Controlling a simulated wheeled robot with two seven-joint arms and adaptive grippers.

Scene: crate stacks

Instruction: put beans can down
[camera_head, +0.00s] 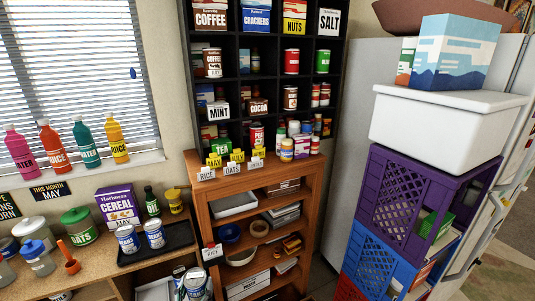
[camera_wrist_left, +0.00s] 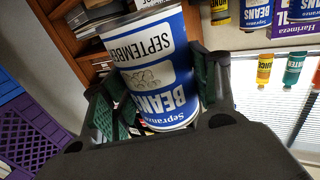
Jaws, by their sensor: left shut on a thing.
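The beans can (camera_wrist_left: 155,75) has a blue and white label with the words "BEANS" and "SEPTEMBER". It fills the middle of the left wrist view, upside down in that picture. My left gripper (camera_wrist_left: 158,92) is shut on it, with a finger on either side. In the head view the held can (camera_head: 195,284) shows at the bottom edge, low in front of the counter and left of the wooden shelf; the gripper around it is hard to make out. Two similar cans (camera_head: 128,239) (camera_head: 155,233) stand on a dark tray (camera_head: 180,248) on the counter. My right gripper is out of view.
The wooden shelf (camera_head: 205,225) is beside the counter. Stacked purple (camera_head: 395,200) and blue (camera_head: 370,265) crates stand at right. The tray's right part looks clear.

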